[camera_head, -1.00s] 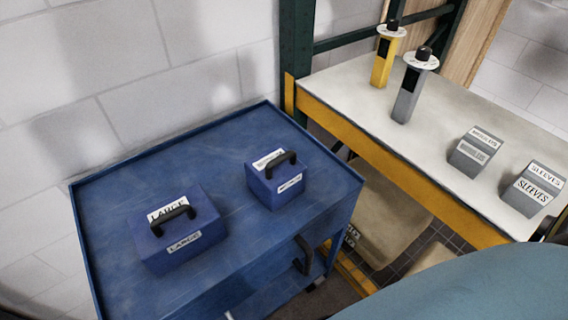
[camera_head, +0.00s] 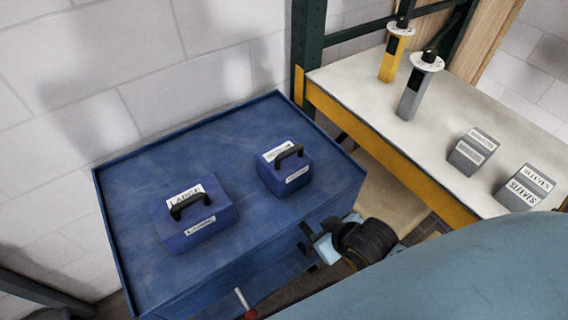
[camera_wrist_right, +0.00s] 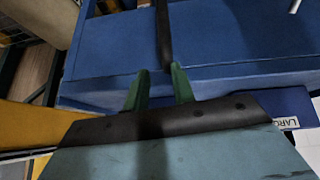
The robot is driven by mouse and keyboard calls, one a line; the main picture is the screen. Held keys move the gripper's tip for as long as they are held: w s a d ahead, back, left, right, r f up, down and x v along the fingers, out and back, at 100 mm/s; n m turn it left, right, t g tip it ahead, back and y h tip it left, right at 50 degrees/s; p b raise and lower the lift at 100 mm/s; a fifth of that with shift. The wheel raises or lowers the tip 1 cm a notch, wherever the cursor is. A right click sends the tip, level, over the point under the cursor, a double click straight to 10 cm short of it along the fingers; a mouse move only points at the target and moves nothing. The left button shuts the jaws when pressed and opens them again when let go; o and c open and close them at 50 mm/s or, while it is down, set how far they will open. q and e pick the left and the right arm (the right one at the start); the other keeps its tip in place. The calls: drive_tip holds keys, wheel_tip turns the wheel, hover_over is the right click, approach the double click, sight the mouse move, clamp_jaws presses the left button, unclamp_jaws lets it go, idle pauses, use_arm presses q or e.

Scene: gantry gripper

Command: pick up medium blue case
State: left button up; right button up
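The medium blue case (camera_head: 286,180) is the smaller of two blue boxes in the head view. It stands upright on the blue cart (camera_head: 135,190), its black handle up; its white labels are too small to read. My right gripper (camera_head: 308,242) is beside the cart's front edge, in front of and below the case, apart from it. In the right wrist view the right gripper's two green fingers (camera_wrist_right: 161,88) are spread with nothing held, and a dark bar (camera_wrist_right: 163,35) shows beyond the gap. My left gripper is not in view.
The large blue case (camera_head: 190,228), labelled LARGE, stands left of the medium one. A light table (camera_head: 380,100) with a yellow edge at right holds yellow and grey upright pieces and two grey boxes. A red-tipped rod (camera_head: 246,304) shows at the bottom. The cart's back is clear.

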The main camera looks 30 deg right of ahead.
wheel_tip(320, 180, up, 3)
drive_tip(key=w+t+y, duration=0.1)
drive_tip(key=w+t, duration=0.1)
drive_tip(key=w, duration=0.1)
drive_tip(key=n+t+y, duration=0.4)
drive_tip(key=n+y, duration=0.2)
drive_tip(key=y, duration=0.5)
approach(281, 164)
drive_tip(key=shift+x, duration=4.2)
drive_tip(key=shift+f, duration=0.1)
clamp_jaws()
